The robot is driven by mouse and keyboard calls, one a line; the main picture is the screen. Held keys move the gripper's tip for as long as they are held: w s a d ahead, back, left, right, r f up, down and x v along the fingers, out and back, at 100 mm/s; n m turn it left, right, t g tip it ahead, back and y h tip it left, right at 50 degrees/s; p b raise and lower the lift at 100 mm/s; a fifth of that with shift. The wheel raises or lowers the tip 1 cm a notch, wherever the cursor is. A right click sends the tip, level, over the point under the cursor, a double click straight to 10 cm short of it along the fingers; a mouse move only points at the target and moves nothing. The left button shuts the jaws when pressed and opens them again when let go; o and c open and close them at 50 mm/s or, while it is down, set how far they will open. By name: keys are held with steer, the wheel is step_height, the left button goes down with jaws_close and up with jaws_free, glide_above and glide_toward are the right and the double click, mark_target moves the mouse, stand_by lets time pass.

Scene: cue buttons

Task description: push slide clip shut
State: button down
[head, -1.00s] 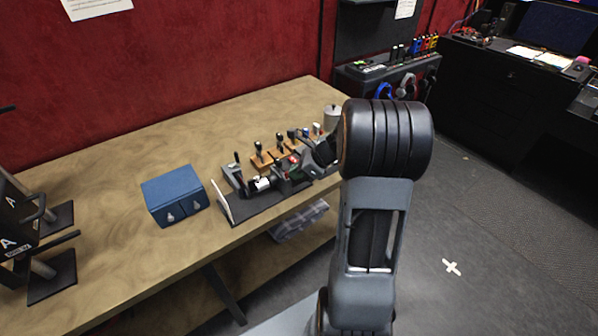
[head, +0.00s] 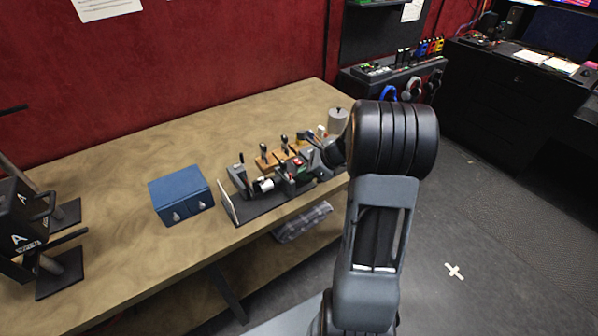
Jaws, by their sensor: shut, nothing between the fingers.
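A dark board (head: 252,208) with several small mechanisms stands along the table's front right edge. A lever unit (head: 239,178) and a white cylinder (head: 265,185) sit at its left end. The slide clip cannot be singled out with certainty at this size; it seems to be among these parts, partly hidden by my arm. My gripper (head: 291,177) reaches in from the right, low over the right half of the board. It looks shut and empty. I cannot tell whether its tips touch a part.
A blue box (head: 181,194) with two knobs stands left of the board. Wooden blocks with upright levers (head: 265,160) stand just behind it, and a grey lidded pot (head: 338,120) at the back right. Black weighted stands (head: 62,272) are at far left. The table's middle is clear.

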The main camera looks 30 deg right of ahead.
steer(key=shift+s+d+r+n, duration=0.5)
steer(key=shift+s+d+r, duration=2.25)
steer(key=shift+d+r, duration=1)
steer(key=s+a+f+n+g+h, duration=0.35)
steer(key=s+n, duration=0.25)
steer(key=n, duration=0.4)
steer(key=s+a+r+n+t+h, duration=0.1)
steer(key=s+a+r+n+h, duration=0.1)
steer(key=a+n, duration=0.5)
steer(key=s+a+r+n+t+h, duration=0.1)
steer(key=s+a+r+n, duration=0.2)
steer(key=a+n, duration=0.4)
steer(key=shift+s+a+r+n+h+b, duration=0.35)
steer(key=shift+a+r, duration=0.2)
steer(key=shift+a, duration=0.55)
steer(key=shift+d, duration=0.1)
